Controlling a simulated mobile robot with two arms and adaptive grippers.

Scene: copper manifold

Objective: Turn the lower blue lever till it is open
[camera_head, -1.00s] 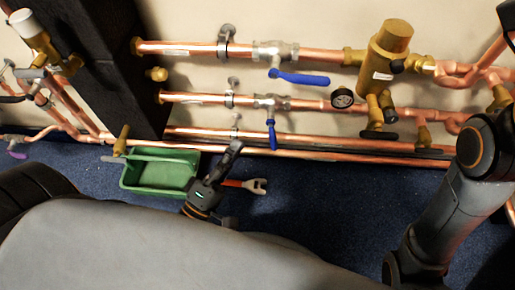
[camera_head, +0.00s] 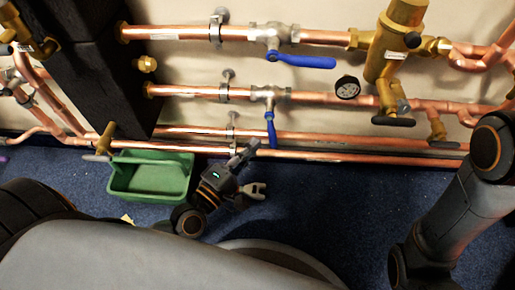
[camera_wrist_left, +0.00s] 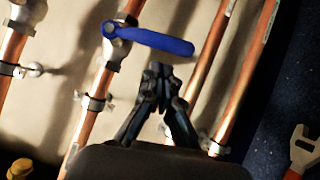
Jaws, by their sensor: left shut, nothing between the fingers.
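The lower blue lever (camera_head: 271,130) hangs down from its valve (camera_head: 268,94) on the middle copper pipe, crosswise to that pipe. In the left wrist view the blue lever (camera_wrist_left: 150,40) lies just beyond the fingertips. My left gripper (camera_head: 250,149) is shut and empty, just left of the lever's free end in the head view; a small gap seems to separate them. The gripper also shows in the left wrist view (camera_wrist_left: 159,72). The upper blue lever (camera_head: 305,61) lies nearly along the top pipe. My right gripper is out of view.
A green tray (camera_head: 112,181) stands on the blue floor below the pipes. An orange-handled wrench (camera_wrist_left: 303,147) lies near it. A gauge (camera_head: 347,87) and brass fittings (camera_head: 397,42) are to the right. Lower copper pipes (camera_head: 340,138) run behind the gripper.

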